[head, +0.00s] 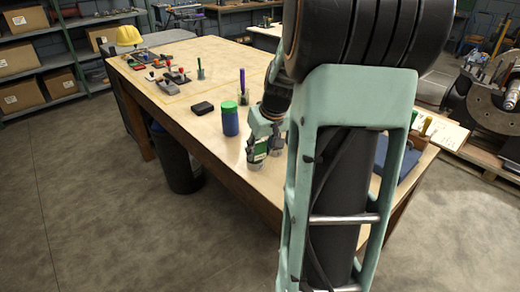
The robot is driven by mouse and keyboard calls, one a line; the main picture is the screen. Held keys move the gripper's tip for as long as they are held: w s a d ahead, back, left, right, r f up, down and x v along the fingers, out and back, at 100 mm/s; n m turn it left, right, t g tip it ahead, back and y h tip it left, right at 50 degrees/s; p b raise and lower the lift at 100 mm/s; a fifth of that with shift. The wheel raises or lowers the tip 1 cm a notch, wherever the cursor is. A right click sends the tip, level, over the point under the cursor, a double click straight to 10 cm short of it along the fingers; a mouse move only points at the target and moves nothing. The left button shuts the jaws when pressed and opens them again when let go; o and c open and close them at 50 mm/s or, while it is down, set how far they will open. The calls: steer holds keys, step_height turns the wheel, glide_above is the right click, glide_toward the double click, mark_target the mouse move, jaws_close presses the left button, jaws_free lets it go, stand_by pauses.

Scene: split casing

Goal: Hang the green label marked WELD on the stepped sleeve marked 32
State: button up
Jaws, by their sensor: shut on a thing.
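My gripper (265,138) is at the near part of the workbench, partly behind my own arm. It is shut on a small green label with a white part (257,149); its lettering is too small to read. A grey metal sleeve (255,164) stands upright on the bench just under the label. I cannot tell whether the label touches it or is around it. A second grey metal piece (277,150) shows just right of it, partly hidden by my arm. No number is readable on either.
A blue jar with a green lid (230,122) stands close left of my gripper. A blue item (400,155) is on the right. The wooden workbench (205,60) is clear at the back middle.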

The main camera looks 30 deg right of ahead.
steer(key=shift+f+b, duration=0.35)
steer(key=shift+f, duration=0.25)
jaws_close()
steer(key=shift+f, duration=0.15)
steer(key=shift+s+f, duration=0.1)
steer(key=o, duration=1.2)
jaws_free()
steer(key=shift+r+p, duration=2.5)
steer(key=shift+r, duration=1.6)
